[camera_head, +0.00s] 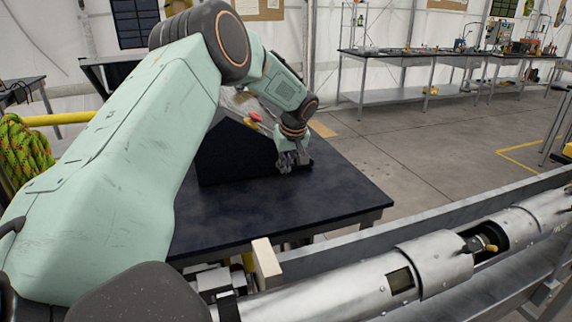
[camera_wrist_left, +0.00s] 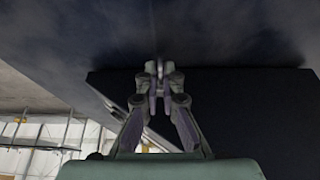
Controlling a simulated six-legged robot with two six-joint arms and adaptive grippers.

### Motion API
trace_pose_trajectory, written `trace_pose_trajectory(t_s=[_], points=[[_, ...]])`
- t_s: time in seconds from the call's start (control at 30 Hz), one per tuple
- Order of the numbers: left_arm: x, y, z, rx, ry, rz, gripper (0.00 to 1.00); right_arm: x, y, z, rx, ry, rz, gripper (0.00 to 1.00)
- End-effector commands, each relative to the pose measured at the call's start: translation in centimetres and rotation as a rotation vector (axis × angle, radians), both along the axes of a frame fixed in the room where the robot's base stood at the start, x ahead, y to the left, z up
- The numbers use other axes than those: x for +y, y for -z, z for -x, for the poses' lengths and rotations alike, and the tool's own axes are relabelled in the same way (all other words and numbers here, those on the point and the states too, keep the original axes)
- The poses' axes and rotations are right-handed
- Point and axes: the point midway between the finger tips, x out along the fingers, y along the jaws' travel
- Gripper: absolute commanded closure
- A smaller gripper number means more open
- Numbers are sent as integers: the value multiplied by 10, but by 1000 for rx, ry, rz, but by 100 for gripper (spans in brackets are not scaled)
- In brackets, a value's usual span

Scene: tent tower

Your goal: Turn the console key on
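The console (camera_head: 235,150) is a dark, sloped box on a dark table (camera_head: 335,200) in the head view. Small red and yellow parts (camera_head: 254,118) show at its top, partly behind my left arm; I cannot make out the key. My left gripper (camera_head: 291,160) points down by the console's right end, low over the table. My right gripper is not in view.
A long metal cylinder (camera_head: 345,290) with an opening lies in a rail along the front right. A coiled green rope (camera_head: 22,150) hangs at the left. Workbenches (camera_head: 440,62) stand far back. The table right of the gripper is clear.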

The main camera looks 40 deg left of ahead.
Motion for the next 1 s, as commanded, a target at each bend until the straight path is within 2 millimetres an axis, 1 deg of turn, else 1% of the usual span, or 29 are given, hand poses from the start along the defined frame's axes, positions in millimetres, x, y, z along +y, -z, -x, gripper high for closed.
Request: trace_pose_trajectory(t_s=[0.37, 0.47, 0.7, 0.87, 1.0], points=[[0, -1, -1, -2, 1, 0, 100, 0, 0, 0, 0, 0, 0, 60], [0, -2, -2, 12, 1, -10, 100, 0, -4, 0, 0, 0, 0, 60], [-1, -4, -5, 131, 1, -75, 100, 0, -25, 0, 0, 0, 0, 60], [-1, -2, -7, 206, 2, -115, 100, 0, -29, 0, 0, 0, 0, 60], [-2, -1, -9, 263, 2, -146, 100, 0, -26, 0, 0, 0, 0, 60]])
